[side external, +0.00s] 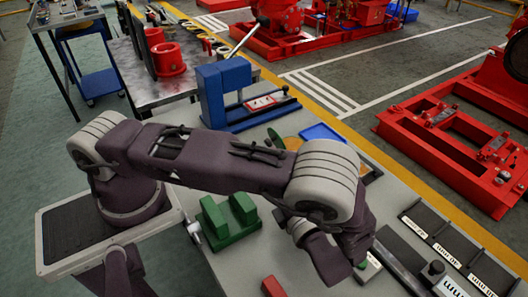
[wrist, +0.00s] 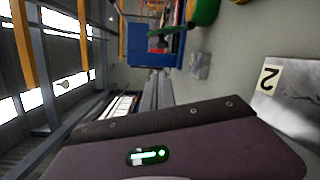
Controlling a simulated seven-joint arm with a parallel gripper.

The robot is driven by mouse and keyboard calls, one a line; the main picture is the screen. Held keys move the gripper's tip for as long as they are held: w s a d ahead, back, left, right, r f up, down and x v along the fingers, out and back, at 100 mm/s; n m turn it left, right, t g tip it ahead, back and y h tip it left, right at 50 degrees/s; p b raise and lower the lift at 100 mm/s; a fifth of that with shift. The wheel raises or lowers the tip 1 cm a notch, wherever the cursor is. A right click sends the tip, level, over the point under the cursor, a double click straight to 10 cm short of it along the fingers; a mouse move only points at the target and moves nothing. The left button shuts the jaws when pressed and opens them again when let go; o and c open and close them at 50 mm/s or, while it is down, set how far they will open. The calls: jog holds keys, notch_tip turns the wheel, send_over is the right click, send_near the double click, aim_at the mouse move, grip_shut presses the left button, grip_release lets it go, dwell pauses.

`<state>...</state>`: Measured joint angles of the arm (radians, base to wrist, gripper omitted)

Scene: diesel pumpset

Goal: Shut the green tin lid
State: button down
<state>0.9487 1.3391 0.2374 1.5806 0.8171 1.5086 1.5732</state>
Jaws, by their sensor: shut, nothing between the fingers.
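A green object (side external: 230,217) with two raised blocks stands on the grey bench, left of my gripper. A rounded green piece (wrist: 204,10) is cut off by the top edge of the wrist view; I cannot tell whether it is the tin. My gripper (side external: 328,262) hangs low over the bench's front part, folded down under my wrist. It is shut and empty, its fingertips mostly hidden. My purple link fills the lower wrist view.
A blue press frame (side external: 222,92) stands at the back of the bench (side external: 258,245), near a blue tray (side external: 322,132). A red block (side external: 272,287) lies at the front. Black labelled trays (side external: 440,240) are at the right. Red machinery stands on the floor beyond.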

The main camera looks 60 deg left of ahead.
jog(key=shift+w+d+f+m+t+y, duration=0.1)
jog(key=shift+f+m+t+y, duration=0.05)
jog(key=shift+f+m+t, duration=0.4)
jog(key=shift+w+f+m+t+y, duration=0.15)
jog(key=shift+f+m+t, duration=0.15)
jog(key=shift+m, duration=0.35)
jog(key=x, duration=1)
jog(key=shift+s, duration=0.15)
